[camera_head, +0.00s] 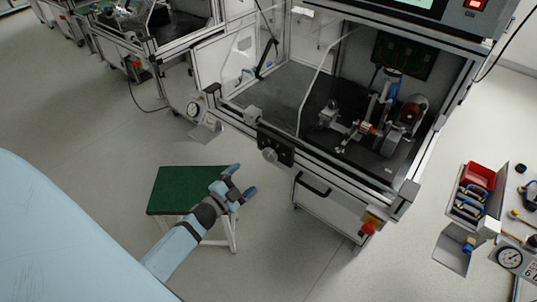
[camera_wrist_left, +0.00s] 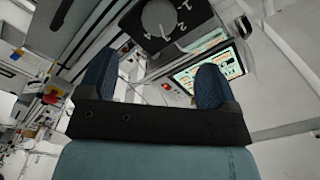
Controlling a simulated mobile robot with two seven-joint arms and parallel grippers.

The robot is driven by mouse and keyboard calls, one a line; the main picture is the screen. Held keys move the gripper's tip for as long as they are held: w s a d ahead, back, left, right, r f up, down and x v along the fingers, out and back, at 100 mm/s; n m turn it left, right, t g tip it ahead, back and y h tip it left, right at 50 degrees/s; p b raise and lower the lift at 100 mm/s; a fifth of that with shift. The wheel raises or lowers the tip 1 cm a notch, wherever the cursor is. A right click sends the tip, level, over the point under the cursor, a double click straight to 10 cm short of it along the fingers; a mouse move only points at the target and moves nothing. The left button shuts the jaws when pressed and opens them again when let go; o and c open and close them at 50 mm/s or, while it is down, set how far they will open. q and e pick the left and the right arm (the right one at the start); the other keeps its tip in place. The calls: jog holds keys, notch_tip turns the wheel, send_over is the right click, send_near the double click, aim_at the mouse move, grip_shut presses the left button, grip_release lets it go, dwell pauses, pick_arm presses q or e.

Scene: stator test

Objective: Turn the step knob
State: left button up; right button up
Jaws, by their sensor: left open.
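The step knob (camera_head: 269,155) is a grey round knob on a black plate (camera_head: 287,156) on the front rail of the test station. In the left wrist view the knob (camera_wrist_left: 159,18) shows at the top, with white numbers around it on the plate. My left gripper (camera_head: 241,181) is open and empty. It is apart from the knob, to its lower left in the head view. In the left wrist view its two blue fingers (camera_wrist_left: 152,82) are spread wide, with the knob beyond them. My right gripper is not in view.
A green-topped stool (camera_head: 170,185) stands beneath my left arm. The station has a drawer handle (camera_head: 313,184), a red button (camera_head: 368,229) and a gauge (camera_head: 193,109). A lit screen (camera_wrist_left: 213,66) shows in the wrist view. Tool bins (camera_head: 478,176) are at right.

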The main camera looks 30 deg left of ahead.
aim_at(267, 157)
pick_arm(q)
jog(key=w, duration=0.8)
jog(key=w+d, duration=0.1)
jog(key=w, duration=0.3)
jog(key=shift+p, duration=0.3)
jog(key=c, duration=0.9)
